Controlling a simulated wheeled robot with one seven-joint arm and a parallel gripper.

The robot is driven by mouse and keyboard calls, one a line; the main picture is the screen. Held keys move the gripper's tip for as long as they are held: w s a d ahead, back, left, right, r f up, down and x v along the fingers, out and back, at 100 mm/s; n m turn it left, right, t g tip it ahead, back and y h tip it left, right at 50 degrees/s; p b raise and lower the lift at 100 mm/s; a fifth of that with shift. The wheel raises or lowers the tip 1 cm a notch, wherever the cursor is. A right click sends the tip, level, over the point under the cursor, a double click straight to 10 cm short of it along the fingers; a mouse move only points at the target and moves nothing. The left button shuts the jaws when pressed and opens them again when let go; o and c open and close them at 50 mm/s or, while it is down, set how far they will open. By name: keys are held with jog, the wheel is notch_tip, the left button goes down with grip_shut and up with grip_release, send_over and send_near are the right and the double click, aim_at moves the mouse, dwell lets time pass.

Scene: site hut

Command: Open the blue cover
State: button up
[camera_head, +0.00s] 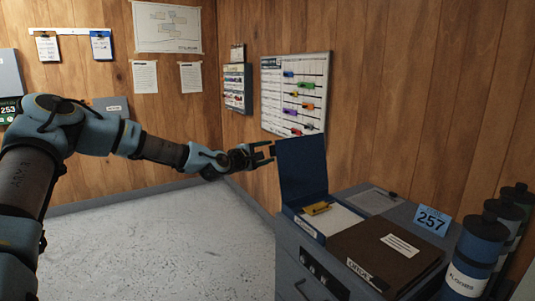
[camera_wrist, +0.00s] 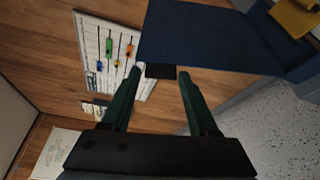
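The blue cover (camera_head: 302,168) stands raised, close to upright, at the back of a shallow blue box (camera_head: 309,229) on the grey cabinet. Inside the box are white paper and a yellow clip (camera_head: 317,208). My gripper (camera_head: 265,152) is at the cover's upper left edge, with its fingers apart. In the wrist view the cover (camera_wrist: 215,35) fills the upper middle. A dark tab (camera_wrist: 161,71) on its edge lies between the tips of my open gripper (camera_wrist: 159,75); the fingers do not appear closed on it.
On the cabinet (camera_head: 292,262) a brown folder (camera_head: 385,252) lies beside the blue box, with a clipboard (camera_head: 373,200) and a blue 257 sign (camera_head: 432,220) behind. Several dark canisters (camera_head: 480,250) stand at right. A board (camera_head: 296,93) hangs on the wall. The floor at left is clear.

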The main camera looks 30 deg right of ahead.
jog(key=shift+o, duration=1.3)
jog(key=shift+s, duration=0.15)
jog(key=b+v, duration=0.2)
jog(key=v, duration=0.8)
jog(key=shift+a+b, duration=0.3)
jog(key=shift+a, duration=0.1)
jog(key=shift+s, duration=0.1)
jog(key=s+a+f+m+g+y, duration=0.2)
jog(key=s+a+f+m+y, duration=0.15)
jog(key=f, duration=0.45)
jog(key=s+a+f+m+y+p, duration=0.1)
jog(key=a+f+m+y, duration=0.15)
jog(key=a, duration=0.55)
jog(key=a+f+m+y, duration=0.1)
jog(key=a+f+y, duration=0.3)
jog(key=a, duration=0.4)
jog(key=s+a+r+y, duration=0.2)
jog(key=s+a, duration=0.1)
jog(key=a, duration=0.5)
jog(key=s+a+r+g+y+p, duration=0.1)
jog(key=s+a, duration=0.3)
jog(key=a, duration=0.4)
jog(key=s+a+r+y, duration=0.2)
jog(key=s+a+r, duration=0.1)
jog(key=a, duration=0.6)
jog(key=shift+s+r+m+g+y+p, duration=0.25)
jog(key=shift+r+m+g+y+p, duration=0.05)
jog(key=shift+r+m+g, duration=0.15)
